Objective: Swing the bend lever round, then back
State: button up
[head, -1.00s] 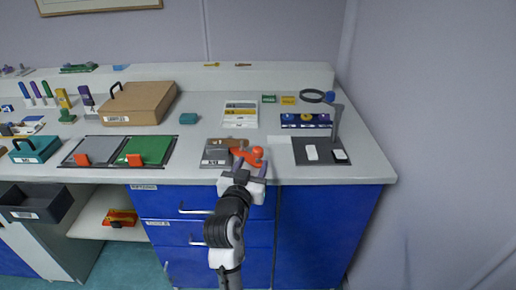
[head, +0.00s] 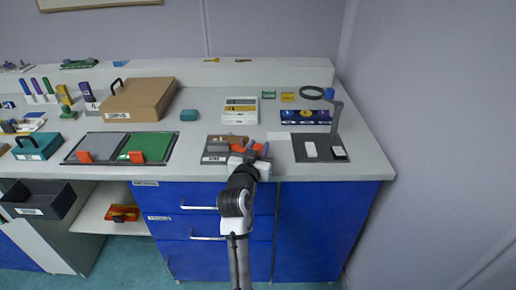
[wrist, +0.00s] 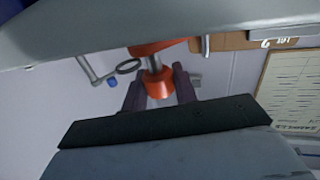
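The bend lever (head: 240,149) is orange and sits on a small grey bending device (head: 215,157) with a label, near the bench's front edge. Its arm points right from the device. My gripper (head: 258,150) is at the right end of the lever and hides its knob in the head view. In the wrist view the orange knob (wrist: 159,84) stands between the two dark fingers of my gripper (wrist: 160,88), which lie close against both sides. The gripper looks shut on it.
A dark mat (head: 322,156) with white pieces and a magnifier stand (head: 336,120) lie to the right. A blue rack (head: 305,116) is behind it. Left are grey and green plates (head: 150,146). Bench behind the device has a white tray (head: 240,118).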

grip_shut()
jog(key=shift+w+d+r+n+y+p, duration=0.2)
jog(key=shift+w+d+n+y+p, duration=0.4)
jog(key=shift+p, duration=0.55)
jog(key=n+y+p, duration=0.1)
jog(key=w+y+p, duration=0.1)
jog(key=y, duration=0.1)
jog(key=shift+w+d+f+n+p, duration=0.15)
jog(key=shift+d+f+n+p, duration=0.05)
jog(key=shift+n+p, duration=0.2)
jog(key=shift+w+d+f+n+t+y, duration=0.2)
jog(key=shift+w+n+t+y, duration=0.15)
jog(key=shift+y, duration=0.35)
jog(key=shift+w+d+r+n+y+b, duration=0.15)
jog(key=shift+w+n+y+b, duration=0.35)
jog(key=shift+y, duration=0.3)
jog(key=o, duration=0.7)
grip_release()
jog(key=shift+s, duration=0.1)
jog(key=shift+c, duration=0.2)
